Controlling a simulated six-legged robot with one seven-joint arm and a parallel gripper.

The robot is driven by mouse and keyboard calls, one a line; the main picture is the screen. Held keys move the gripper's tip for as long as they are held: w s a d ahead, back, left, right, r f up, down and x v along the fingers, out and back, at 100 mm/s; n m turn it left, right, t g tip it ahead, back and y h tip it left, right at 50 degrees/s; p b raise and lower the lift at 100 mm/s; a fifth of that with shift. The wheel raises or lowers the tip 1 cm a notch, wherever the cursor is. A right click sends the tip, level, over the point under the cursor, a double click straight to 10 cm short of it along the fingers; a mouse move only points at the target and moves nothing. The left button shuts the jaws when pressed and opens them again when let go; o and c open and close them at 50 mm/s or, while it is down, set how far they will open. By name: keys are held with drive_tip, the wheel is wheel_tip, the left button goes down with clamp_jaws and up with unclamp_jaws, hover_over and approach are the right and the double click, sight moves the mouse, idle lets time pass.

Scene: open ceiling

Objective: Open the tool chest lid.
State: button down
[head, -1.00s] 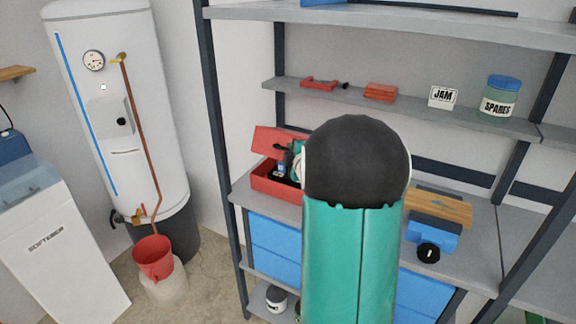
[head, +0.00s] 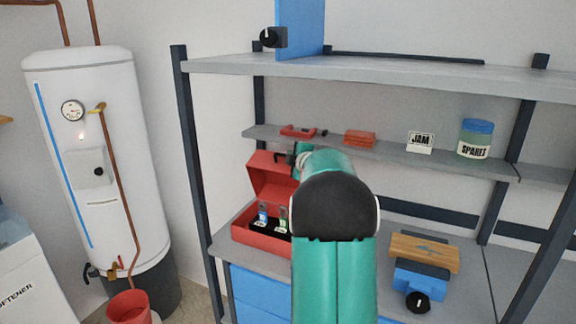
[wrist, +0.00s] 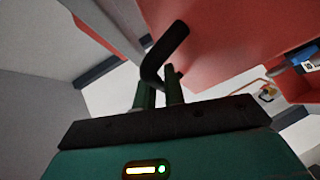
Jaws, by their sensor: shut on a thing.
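The red tool chest (head: 240,238) stands on the grey shelf at the left of the rack in the head view. Its lid (head: 268,172) is raised and tilted back, so the inside shows dark with small tools in it. The red lid also fills the upper right of the wrist view (wrist: 225,45). My gripper (head: 291,160) is at the lid's right front edge. In the wrist view my gripper (wrist: 160,97) is shut on the black bent handle (wrist: 168,50) of the lid. My arm hides the right side of the chest.
An upper shelf (head: 400,72) runs over the arm. A middle shelf (head: 390,150) holds red items, a JAM card (head: 420,142) and a SPARES jar (head: 475,140). A white tank (head: 100,160) is at left.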

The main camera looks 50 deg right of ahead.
drive_tip(key=shift+w+d+r, duration=0.1)
drive_tip(key=shift+w+d, duration=0.2)
drive_tip(key=shift+d, duration=0.35)
drive_tip(key=c, duration=1.5)
unclamp_jaws()
drive_tip(key=shift+s, duration=0.15)
drive_tip(key=v, duration=1.3)
drive_tip(key=shift+s+a+r, duration=0.15)
drive_tip(key=shift+s+a, duration=0.05)
